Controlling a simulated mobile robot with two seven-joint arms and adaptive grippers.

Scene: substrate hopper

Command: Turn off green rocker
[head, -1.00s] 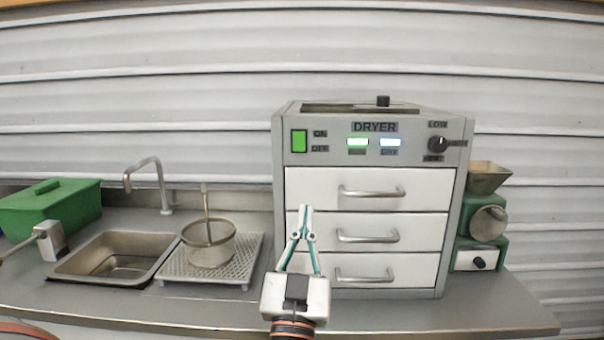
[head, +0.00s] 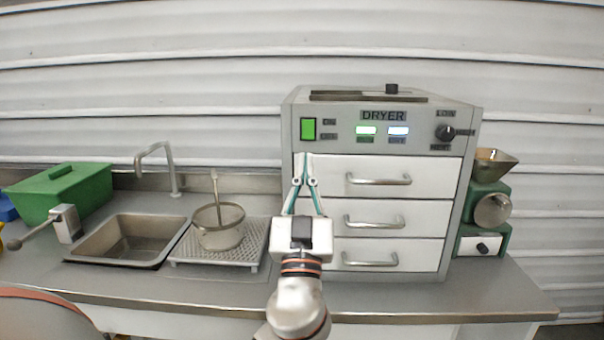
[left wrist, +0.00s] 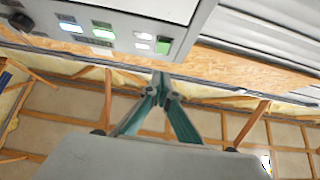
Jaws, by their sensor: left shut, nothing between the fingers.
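The green rocker (head: 308,129) is on the upper left of the dryer's front panel, beside the ON and OFF labels. It also shows in the left wrist view (left wrist: 163,45), near the panel's corner. The dryer (head: 384,115) stands on the counter, with a green and a blue-white indicator lit. My left gripper (head: 304,156) is shut and empty, with its fingertips just below the rocker in the head view. In the left wrist view its fingertips (left wrist: 161,76) appear a little apart from the rocker. My right gripper is not in view.
Three white drawers with protruding handles (head: 378,179) lie below the panel. A dial (head: 445,133) is at the panel's right. A sink (head: 128,238), a pot (head: 219,229) on a perforated tray and a green box (head: 62,192) are to the left.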

